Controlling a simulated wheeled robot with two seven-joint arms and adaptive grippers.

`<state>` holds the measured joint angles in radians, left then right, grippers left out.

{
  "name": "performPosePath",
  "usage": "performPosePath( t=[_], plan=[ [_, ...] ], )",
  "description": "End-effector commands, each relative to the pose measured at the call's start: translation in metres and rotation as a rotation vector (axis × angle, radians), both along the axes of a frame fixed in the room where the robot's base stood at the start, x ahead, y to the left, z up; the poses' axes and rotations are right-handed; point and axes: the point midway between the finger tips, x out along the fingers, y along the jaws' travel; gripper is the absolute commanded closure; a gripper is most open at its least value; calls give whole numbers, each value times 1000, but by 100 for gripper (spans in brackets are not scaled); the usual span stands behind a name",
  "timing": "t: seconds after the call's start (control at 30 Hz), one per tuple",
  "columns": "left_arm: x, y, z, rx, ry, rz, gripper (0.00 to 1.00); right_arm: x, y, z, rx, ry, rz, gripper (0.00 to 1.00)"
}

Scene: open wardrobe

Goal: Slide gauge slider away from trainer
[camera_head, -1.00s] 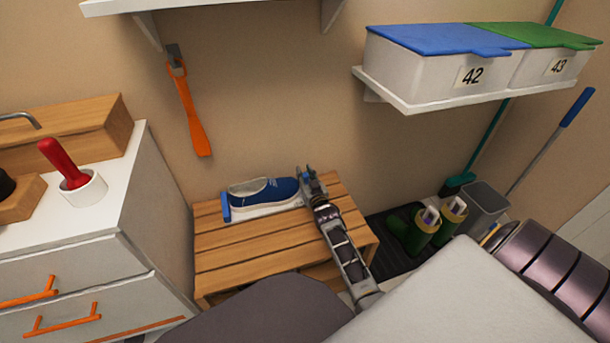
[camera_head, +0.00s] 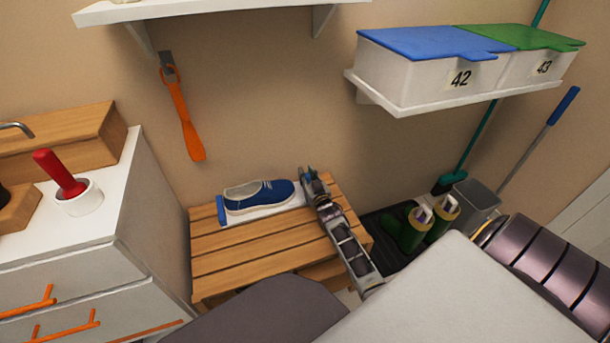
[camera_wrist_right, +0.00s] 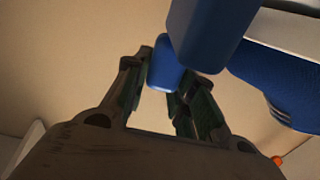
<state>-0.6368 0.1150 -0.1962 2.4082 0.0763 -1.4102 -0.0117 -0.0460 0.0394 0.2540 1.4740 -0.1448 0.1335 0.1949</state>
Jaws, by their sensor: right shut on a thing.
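The blue trainer (camera_head: 258,196) with a white sole lies on the pale foot gauge (camera_head: 248,217) on the slatted wooden bench. A blue stop (camera_head: 220,210) stands at the gauge's left end. My right gripper (camera_head: 307,177) is at the gauge's right end, just beyond the trainer's toe, with a small gap between them. In the right wrist view the gripper (camera_wrist_right: 163,82) is shut on the blue gauge slider (camera_wrist_right: 167,74); the trainer (camera_wrist_right: 282,92) shows at the right. In the head view the slider is mostly hidden by the gripper. My left gripper is not in view.
The bench (camera_head: 255,262) has bare slats in front of the gauge. Green boots (camera_head: 408,230) stand on a dark mat to its right. A white drawer unit (camera_head: 90,245) is at the left. A shelf (camera_head: 440,106) with lidded boxes hangs above right.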

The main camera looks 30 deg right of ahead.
Motion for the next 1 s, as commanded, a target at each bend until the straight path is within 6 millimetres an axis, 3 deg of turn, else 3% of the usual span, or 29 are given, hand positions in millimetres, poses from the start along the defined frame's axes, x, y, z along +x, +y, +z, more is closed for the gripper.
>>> performPosePath(
  t=[0.07,0.1,0.27,0.67,1.0],
  plan=[
    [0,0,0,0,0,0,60,-1,-5,0,-2,0,-6,100],
    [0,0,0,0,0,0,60,-1,-5,0,-2,0,-7,70],
    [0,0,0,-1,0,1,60,-1,-4,0,-2,-1,-6,52],
    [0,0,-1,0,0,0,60,-2,-2,0,-2,0,-3,52],
    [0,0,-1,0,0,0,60,-18,2,0,-2,0,-3,52]
  ],
)
